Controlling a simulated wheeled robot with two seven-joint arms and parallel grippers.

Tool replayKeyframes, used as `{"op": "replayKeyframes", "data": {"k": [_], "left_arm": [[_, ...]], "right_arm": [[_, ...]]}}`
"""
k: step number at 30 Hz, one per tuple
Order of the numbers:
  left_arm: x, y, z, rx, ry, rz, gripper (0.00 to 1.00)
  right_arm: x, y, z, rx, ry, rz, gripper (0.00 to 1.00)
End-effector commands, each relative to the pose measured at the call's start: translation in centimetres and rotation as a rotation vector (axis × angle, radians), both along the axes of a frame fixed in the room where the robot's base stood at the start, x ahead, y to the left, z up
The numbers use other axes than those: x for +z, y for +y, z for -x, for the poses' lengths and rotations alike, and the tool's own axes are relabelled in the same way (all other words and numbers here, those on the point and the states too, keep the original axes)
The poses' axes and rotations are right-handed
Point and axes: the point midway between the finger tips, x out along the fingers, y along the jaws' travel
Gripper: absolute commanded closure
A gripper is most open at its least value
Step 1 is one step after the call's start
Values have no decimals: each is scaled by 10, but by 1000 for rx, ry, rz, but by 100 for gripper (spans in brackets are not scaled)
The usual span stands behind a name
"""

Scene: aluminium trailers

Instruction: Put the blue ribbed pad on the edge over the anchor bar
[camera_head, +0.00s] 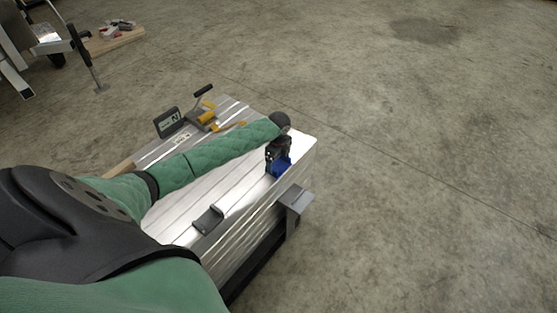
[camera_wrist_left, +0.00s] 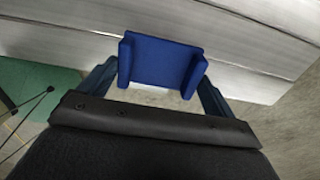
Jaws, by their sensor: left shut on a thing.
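The blue pad (camera_head: 281,168) is in my left gripper (camera_head: 277,153), at the edge of the aluminium trailer (camera_head: 182,207) near its far right corner. In the left wrist view the blue pad (camera_wrist_left: 162,60) is a wide plate with two bent-down end flaps. It sits between the fingers of my left gripper (camera_wrist_left: 158,78), which are shut on it. The ribs do not show clearly. Pale aluminium boards lie behind it. I cannot make out with certainty which part is the anchor bar. My right gripper is not in view.
A dark grey pad (camera_head: 208,219) sits on the trailer's near edge. A grey bracket (camera_head: 296,199) juts from its side. A small display box (camera_head: 168,122) and yellow-handled tools (camera_head: 206,115) lie at the back. Concrete floor (camera_head: 430,180) to the right is clear.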

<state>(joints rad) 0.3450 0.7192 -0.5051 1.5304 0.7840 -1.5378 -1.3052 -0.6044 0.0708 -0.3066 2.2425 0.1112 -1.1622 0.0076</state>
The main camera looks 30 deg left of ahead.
Motion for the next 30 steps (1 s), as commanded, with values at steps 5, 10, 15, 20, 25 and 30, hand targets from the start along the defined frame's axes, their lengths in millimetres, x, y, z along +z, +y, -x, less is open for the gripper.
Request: {"op": "replayKeyframes", "data": {"k": [5,10,15,20,25,30], "left_arm": [[0,0,0,0,0,0,0],[1,0,0,0,0,0,0],[16,1,-1,-1,-3,-1,0],[45,1,-1,-1,-3,-1,0],[78,0,-1,-1,-2,-1,0],[104,0,-1,-1,-1,0,0]], "right_arm": [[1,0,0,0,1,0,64],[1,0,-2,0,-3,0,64],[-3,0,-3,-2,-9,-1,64],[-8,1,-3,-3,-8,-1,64],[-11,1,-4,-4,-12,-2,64],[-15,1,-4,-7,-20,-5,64]]}}
